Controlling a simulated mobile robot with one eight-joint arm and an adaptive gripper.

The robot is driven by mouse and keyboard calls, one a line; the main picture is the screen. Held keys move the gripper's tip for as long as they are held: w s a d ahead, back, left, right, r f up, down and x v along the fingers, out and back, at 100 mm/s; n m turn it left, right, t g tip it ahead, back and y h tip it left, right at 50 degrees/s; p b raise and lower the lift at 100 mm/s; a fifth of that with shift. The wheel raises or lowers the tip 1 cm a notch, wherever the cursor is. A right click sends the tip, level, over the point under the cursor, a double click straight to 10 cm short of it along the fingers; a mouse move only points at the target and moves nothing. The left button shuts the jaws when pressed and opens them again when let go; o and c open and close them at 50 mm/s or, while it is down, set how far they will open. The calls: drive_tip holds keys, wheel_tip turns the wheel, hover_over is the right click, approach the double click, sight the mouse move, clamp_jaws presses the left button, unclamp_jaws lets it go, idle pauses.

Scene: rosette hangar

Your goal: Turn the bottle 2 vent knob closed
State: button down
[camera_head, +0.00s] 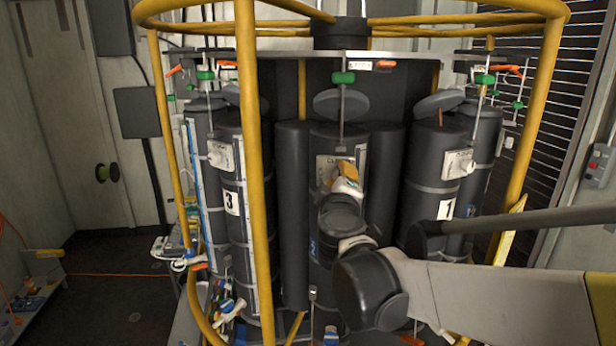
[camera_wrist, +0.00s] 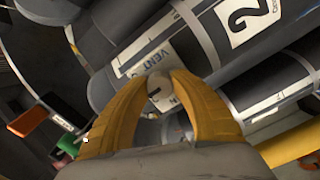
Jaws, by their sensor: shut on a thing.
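Bottle 2 is the dark middle cylinder (camera_head: 327,143) in the head view, between cylinders marked 3 and 1. The wrist view shows its white label with a black 2 (camera_wrist: 245,20) and a VENT plate (camera_wrist: 150,58). The vent knob (camera_wrist: 158,88) is a small pale round piece with a dark slot across its face. My gripper (camera_wrist: 160,80) has two yellow fingers closed around the knob, one on each side. In the head view my gripper (camera_head: 347,173) is at the front of bottle 2's label plate, and hides the knob there.
Yellow rails (camera_head: 251,200) frame the rack, one upright left of bottle 2. The cylinder marked 3 (camera_head: 232,170) and the cylinder marked 1 (camera_head: 420,165) stand either side. Green-handled valves (camera_head: 343,78) sit above. Open floor (camera_head: 115,285) lies at left.

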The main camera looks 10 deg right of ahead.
idle(0.4)
drive_tip(key=c, duration=1.1)
unclamp_jaws()
drive_tip(key=shift+o, duration=0.2)
drive_tip(key=v, duration=1.2)
drive_tip(key=s+d+f+m+g+b, duration=0.25)
drive_tip(key=f+b, duration=0.25)
drive_tip(key=f, duration=0.4)
drive_tip(key=s+d+f+m+g+b, duration=0.25)
drive_tip(key=f+b, duration=0.25)
drive_tip(key=f, duration=0.4)
drive_tip(key=s+d+f+m+g+b, duration=0.2)
drive_tip(key=s+d+f+b, duration=0.3)
drive_tip(key=f, duration=0.4)
drive_tip(key=s+a+f+m+g+y+b, duration=0.1)
drive_tip(key=s+a+f+y+b, duration=0.1)
drive_tip(key=f, duration=0.7)
drive_tip(key=s+a+f+m+g+y+b, duration=0.1)
drive_tip(key=s+a+f+g+y+b, duration=0.1)
drive_tip(key=s+a+f+b, duration=0.3)
wheel_tip(320, 180, down, 5)
drive_tip(key=s+b, duration=0.1)
drive_tip(key=b, duration=0.3)
drive_tip(key=shift+m+y, duration=0.3)
drive_tip(key=shift+m, duration=0.1)
